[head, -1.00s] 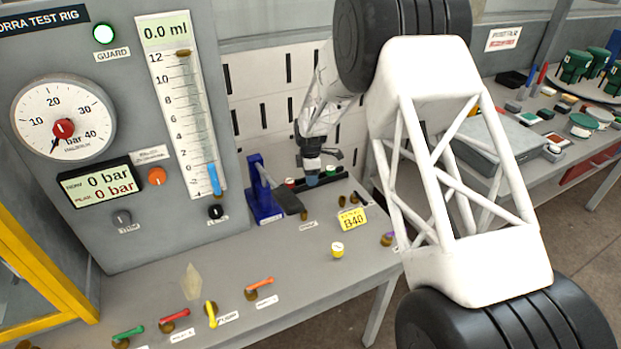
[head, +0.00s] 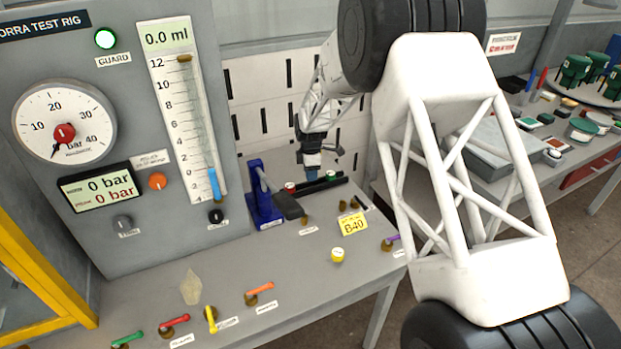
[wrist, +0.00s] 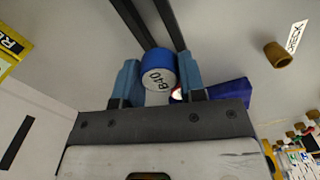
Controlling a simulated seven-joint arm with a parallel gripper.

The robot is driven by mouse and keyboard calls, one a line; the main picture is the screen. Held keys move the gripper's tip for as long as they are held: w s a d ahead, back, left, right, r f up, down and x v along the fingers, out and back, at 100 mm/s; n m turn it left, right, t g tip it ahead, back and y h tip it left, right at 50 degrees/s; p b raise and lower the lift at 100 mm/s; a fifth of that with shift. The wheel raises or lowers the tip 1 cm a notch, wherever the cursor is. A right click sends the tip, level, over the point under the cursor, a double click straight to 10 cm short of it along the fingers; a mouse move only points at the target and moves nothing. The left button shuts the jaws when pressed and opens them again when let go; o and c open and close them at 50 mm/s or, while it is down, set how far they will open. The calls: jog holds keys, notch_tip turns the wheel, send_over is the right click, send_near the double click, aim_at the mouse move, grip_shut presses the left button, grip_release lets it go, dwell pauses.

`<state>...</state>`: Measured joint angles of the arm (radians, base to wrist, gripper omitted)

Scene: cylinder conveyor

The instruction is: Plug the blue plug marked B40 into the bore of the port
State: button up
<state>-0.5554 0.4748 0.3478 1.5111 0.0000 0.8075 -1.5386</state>
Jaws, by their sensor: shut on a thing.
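The blue plug (wrist: 158,72), with B40 on its white end face, is between the blue fingers of my gripper (wrist: 160,82) in the wrist view. The gripper is shut on it. In the head view my gripper (head: 311,170) is just above the black rack (head: 318,187) at the back of the bench; plug and finger cannot be told apart there. A yellow B40 tag (head: 352,224) is on the bench, with brass fittings (head: 343,206) just behind it. I cannot tell which fitting is the port, and its bore is not visible.
A red-topped plug (head: 290,187) and a green one (head: 331,176) are at the rack. A blue stand (head: 264,205) with a dark lever is to its left. A yellow-and-white cap (head: 337,255) and several coloured valve handles are nearer. The front middle bench is mostly clear.

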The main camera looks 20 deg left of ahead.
jog(key=s+d, duration=0.2)
jog(key=s, duration=0.2)
jog(key=s+d+r, duration=0.1)
jog(key=s+d, duration=0.2)
jog(key=s, duration=0.2)
jog(key=s+d, duration=0.3)
jog(key=s, duration=0.1)
jog(key=shift+s+d+r, duration=0.15)
jog(key=shift+s+r, duration=0.1)
jog(key=shift+s, duration=0.1)
dwell(0.3)
jog(key=w+d, duration=0.1)
jog(key=w, duration=0.1)
jog(key=w+d, duration=0.2)
jog(key=w, duration=0.1)
jog(key=w+d, duration=0.2)
jog(key=shift+w+r, duration=0.2)
jog(key=shift+r, duration=0.2)
jog(key=shift+f, duration=0.2)
jog(key=shift+f, duration=0.9)
jog(key=shift+f, duration=1.15)
dwell(1.5)
